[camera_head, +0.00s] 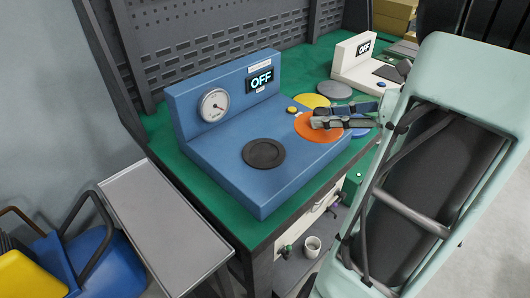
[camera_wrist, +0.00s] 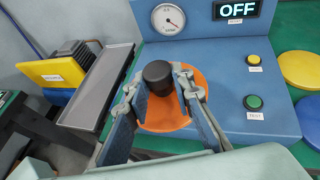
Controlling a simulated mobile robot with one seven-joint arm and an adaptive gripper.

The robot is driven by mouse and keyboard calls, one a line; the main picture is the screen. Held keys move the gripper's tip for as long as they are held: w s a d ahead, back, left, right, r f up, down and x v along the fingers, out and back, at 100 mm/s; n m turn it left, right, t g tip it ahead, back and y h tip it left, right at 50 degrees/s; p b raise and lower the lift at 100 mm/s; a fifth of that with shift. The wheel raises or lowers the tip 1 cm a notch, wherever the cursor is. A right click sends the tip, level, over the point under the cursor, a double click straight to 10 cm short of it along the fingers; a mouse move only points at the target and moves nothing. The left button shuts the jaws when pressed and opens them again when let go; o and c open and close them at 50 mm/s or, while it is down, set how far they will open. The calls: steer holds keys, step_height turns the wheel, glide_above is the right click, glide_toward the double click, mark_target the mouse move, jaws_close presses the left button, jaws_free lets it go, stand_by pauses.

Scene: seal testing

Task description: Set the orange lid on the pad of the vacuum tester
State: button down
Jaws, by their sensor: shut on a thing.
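The orange lid (camera_head: 309,133) is a flat disc with a black knob, seen best in the wrist view (camera_wrist: 163,121). My gripper (camera_head: 322,121) is shut on the knob (camera_wrist: 158,76), its fingers (camera_wrist: 160,85) on either side. The blue vacuum tester (camera_head: 215,148) has a gauge, a display reading OFF and a round dark pad (camera_head: 264,153) on its deck. In the head view the lid appears right of the pad, over the tester's right side, and the pad is bare. In the wrist view the pad is not visible. The lid's height above the deck is hard to tell.
Yellow (camera_head: 309,101), grey (camera_head: 335,90) and blue (camera_wrist: 311,121) discs lie right of the tester on the green bench. A white device (camera_head: 352,58) reading OFF stands behind them. A grey side shelf (camera_head: 165,220) is at left. The tester has yellow and green buttons (camera_wrist: 254,103).

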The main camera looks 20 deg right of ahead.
steer(key=b, duration=0.2)
glide_above(269, 153)
steer(key=s+d, duration=0.3)
steer(key=s, duration=0.1)
steer(key=f, duration=0.4)
steer(key=shift+w+a+f, duration=0.15)
steer(key=shift+w+a, duration=0.05)
steer(key=f, duration=0.1)
steer(key=w+a+f, duration=0.1)
steer(key=w+f, duration=0.1)
steer(key=shift+w+a+f+b, duration=0.15)
steer(key=shift+a+f+b, duration=0.15)
steer(key=shift+a, duration=0.05)
steer(key=shift+w+a+f+b, duration=0.2)
steer(key=shift+f+b, duration=0.05)
steer(key=shift+f, duration=0.55)
steer(key=shift+w+a+f+b, duration=0.15)
steer(key=shift+w+f+b, duration=0.1)
steer(key=shift+f, duration=0.6)
steer(key=shift+w+a+f+b, duration=0.2)
steer(key=shift+f, duration=0.6)
steer(key=shift+f, duration=0.15)
steer(key=c, duration=2.1)
jaws_free()
steer(key=shift+f, duration=0.1)
steer(key=o, duration=0.4)
